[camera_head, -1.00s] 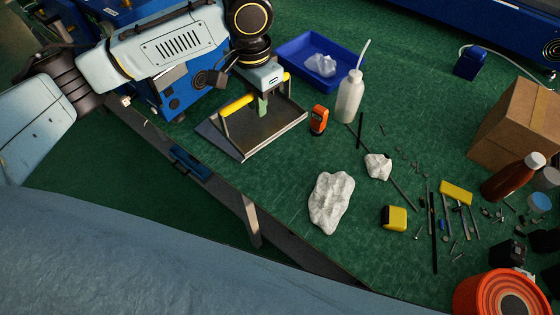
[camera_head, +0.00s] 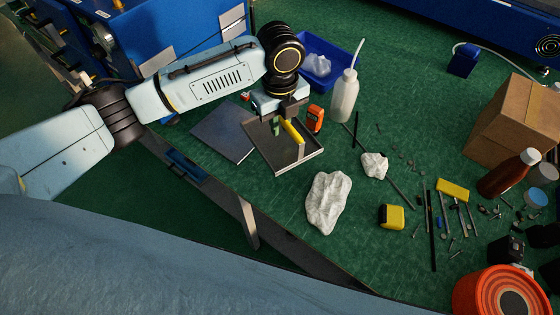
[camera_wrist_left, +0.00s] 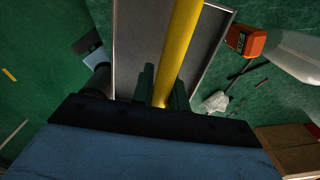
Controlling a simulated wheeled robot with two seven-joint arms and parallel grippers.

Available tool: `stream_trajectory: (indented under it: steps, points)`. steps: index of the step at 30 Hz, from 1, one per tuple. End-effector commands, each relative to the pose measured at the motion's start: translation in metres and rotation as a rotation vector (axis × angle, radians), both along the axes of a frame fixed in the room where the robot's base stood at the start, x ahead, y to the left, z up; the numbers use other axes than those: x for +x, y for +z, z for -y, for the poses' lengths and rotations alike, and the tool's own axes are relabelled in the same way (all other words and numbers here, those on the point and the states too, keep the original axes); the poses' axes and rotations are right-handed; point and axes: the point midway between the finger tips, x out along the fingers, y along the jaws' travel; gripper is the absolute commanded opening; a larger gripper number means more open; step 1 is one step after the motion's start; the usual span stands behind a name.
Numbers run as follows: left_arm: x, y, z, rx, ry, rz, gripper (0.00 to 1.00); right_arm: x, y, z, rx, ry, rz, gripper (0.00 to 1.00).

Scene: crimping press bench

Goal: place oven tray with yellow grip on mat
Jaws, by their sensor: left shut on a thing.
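The oven tray (camera_head: 268,152) is a shallow dark tray with a thin light rim and a yellow bar grip (camera_head: 292,131). My left gripper (camera_head: 280,122) is above the tray and shut on the yellow grip. The left wrist view shows the grip (camera_wrist_left: 184,40) running between my left fingers (camera_wrist_left: 160,84), with the tray floor (camera_wrist_left: 140,42) below. I cannot tell whether the tray touches the bench. The mat (camera_head: 220,132) is a flat dark grey sheet left of the tray, with nothing on its visible part. My right gripper is not in view.
An orange device (camera_head: 315,118) stands close right of the tray, with a white bottle (camera_head: 344,97) beyond it. A blue bin (camera_head: 325,72) is behind. White crumpled lumps (camera_head: 327,202) lie in front right. The bench edge is near the mat.

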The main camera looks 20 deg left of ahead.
Motion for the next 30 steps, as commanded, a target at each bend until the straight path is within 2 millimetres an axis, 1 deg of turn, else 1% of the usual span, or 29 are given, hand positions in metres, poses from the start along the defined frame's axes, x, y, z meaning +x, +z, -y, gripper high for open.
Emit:
stream_trajectory:
  steps: [3,7,9,14,21,30]
  points:
    - [-0.001,-0.023,0.000,0.002,-0.013,-0.004,0.00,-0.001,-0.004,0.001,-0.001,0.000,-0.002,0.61]
    - [-0.001,-0.046,0.000,0.001,-0.012,-0.003,0.00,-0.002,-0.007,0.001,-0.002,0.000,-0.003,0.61]
    - [-0.001,-0.055,0.000,0.001,-0.012,-0.001,0.00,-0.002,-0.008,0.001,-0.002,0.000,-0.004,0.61]
    - [-0.001,-0.065,0.000,0.001,-0.011,-0.001,0.00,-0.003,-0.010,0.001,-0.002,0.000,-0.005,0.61]
    - [-0.001,-0.097,0.000,0.002,-0.011,-0.001,0.00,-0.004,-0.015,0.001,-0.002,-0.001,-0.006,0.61]
    - [0.000,-0.098,0.000,0.001,-0.011,0.000,0.00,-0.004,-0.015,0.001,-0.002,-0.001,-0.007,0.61]
